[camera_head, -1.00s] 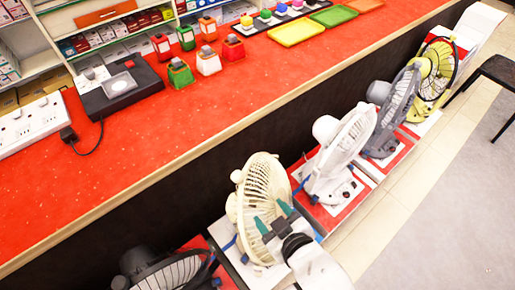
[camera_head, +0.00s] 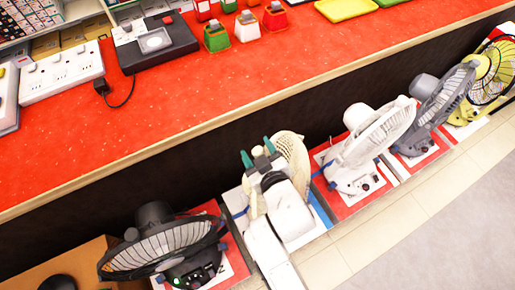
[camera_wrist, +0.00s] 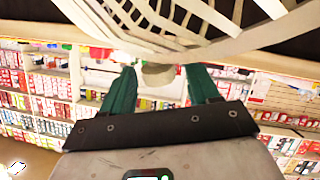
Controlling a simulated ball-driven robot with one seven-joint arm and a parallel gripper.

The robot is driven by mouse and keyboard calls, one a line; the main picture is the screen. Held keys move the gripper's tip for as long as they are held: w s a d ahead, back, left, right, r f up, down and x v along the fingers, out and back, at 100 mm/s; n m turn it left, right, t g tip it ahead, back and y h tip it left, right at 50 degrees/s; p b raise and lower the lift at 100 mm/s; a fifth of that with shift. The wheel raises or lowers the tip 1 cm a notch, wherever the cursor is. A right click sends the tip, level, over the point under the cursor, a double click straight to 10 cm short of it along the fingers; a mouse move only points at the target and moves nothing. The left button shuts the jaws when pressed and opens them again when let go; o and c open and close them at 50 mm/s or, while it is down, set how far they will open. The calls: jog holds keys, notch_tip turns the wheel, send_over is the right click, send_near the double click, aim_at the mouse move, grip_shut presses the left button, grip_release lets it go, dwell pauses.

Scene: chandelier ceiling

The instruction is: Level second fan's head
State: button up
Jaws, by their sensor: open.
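The fans stand in a row on the floor along the counter. Second from the left is a cream fan; its cage (camera_head: 296,155) faces right, and my arm covers much of its body and base. My gripper (camera_head: 257,152), with two green fingers, is at the left, rear side of that cage. In the wrist view my gripper (camera_wrist: 162,88) is spread open, with the cream cage (camera_wrist: 150,22) close above it. A rounded cream part (camera_wrist: 158,75) shows between and beyond the fingers; I cannot tell whether they touch it.
A black fan (camera_head: 160,245) stands to the left. A white fan (camera_head: 375,135), a grey fan (camera_head: 440,98) and a yellow fan (camera_head: 492,72) stand to the right. The red counter (camera_head: 200,100) runs behind them. The floor (camera_head: 450,220) at lower right is clear.

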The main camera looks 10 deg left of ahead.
jog(key=shift+w+a+f, duration=0.1)
jog(key=shift+w, duration=0.2)
grip_shut()
dwell(0.5)
